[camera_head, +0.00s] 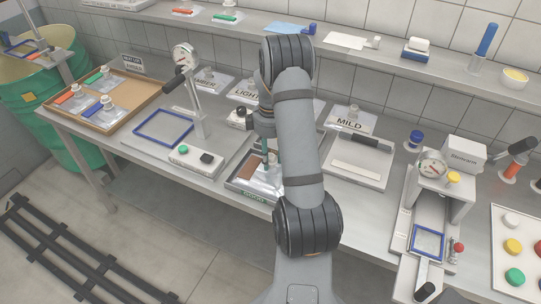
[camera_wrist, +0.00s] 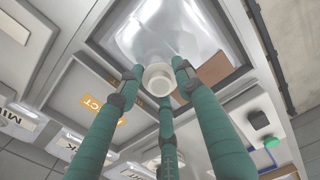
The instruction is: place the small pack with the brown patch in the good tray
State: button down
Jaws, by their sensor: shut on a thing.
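The small clear pack has a brown patch (camera_head: 250,165) and a white cap. It is in or just above the grey tray with a green label (camera_head: 254,197), which I take for the good tray. My gripper (camera_head: 268,157) is at the pack's cap, partly hidden by my arm. In the wrist view, the teal fingers of my gripper (camera_wrist: 160,82) are shut around the white cap (camera_wrist: 159,79). The brown patch (camera_wrist: 212,68) and clear film (camera_wrist: 165,30) show beyond them. I cannot tell whether the pack touches the tray floor.
A tray with an orange label ending in CT (camera_wrist: 103,110) lies beside it. A blue frame (camera_head: 163,128) and a gauge stand (camera_head: 196,110) are to the left. A brown tray of packs (camera_head: 139,105) is at far left. A grey plate (camera_head: 360,168) is right of my arm.

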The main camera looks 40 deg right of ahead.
jog(key=shift+f, duration=0.15)
jog(key=c, duration=1.3)
grip_release()
jog(key=shift+o, duration=0.6)
notch_tip(320, 180, up, 12)
